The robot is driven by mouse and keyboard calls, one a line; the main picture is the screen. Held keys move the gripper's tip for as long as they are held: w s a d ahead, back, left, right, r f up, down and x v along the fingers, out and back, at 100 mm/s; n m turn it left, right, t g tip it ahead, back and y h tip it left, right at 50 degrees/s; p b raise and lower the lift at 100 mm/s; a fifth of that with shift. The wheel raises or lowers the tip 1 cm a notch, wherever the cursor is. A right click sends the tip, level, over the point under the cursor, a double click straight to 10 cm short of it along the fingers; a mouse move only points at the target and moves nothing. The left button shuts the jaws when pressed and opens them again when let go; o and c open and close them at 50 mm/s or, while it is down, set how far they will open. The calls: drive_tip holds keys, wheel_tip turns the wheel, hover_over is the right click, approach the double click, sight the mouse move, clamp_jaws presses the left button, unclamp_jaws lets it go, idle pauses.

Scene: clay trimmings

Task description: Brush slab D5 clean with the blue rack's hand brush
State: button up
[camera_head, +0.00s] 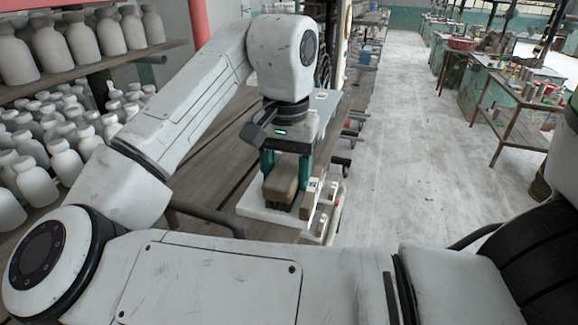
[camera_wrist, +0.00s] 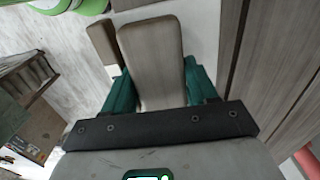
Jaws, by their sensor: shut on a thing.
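My gripper (camera_head: 286,168) has teal fingers and is shut on a brown, wooden-looking brush (camera_head: 281,184), with a dark lower part towards the white slab (camera_head: 262,213). In the wrist view the brush (camera_wrist: 152,60) stands between the two teal fingers (camera_wrist: 160,92). The slab lies on the grey plank table under the brush. I cannot tell whether the brush touches it. No D5 mark is readable, and I cannot make out a blue rack.
A second brown block (camera_wrist: 103,42) is close beside the brush. White fittings with small labels (camera_head: 327,212) line the table's right edge. Shelves of pale bottles (camera_head: 60,45) stand at left. The aisle floor (camera_head: 400,130) is clear at right.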

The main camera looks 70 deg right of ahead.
sight(279, 181)
drive_tip(key=shift+s+a, duration=0.15)
drive_tip(key=shift+a, duration=1.7)
drive_tip(key=shift+w+d, duration=0.2)
drive_tip(key=shift+d, duration=2.75)
drive_tip(key=shift+s+a, duration=0.2)
drive_tip(key=shift+a, duration=2.8)
drive_tip(key=shift+f, duration=0.1)
drive_tip(key=shift+r, duration=3.05)
drive_tip(key=shift+r, duration=1.5)
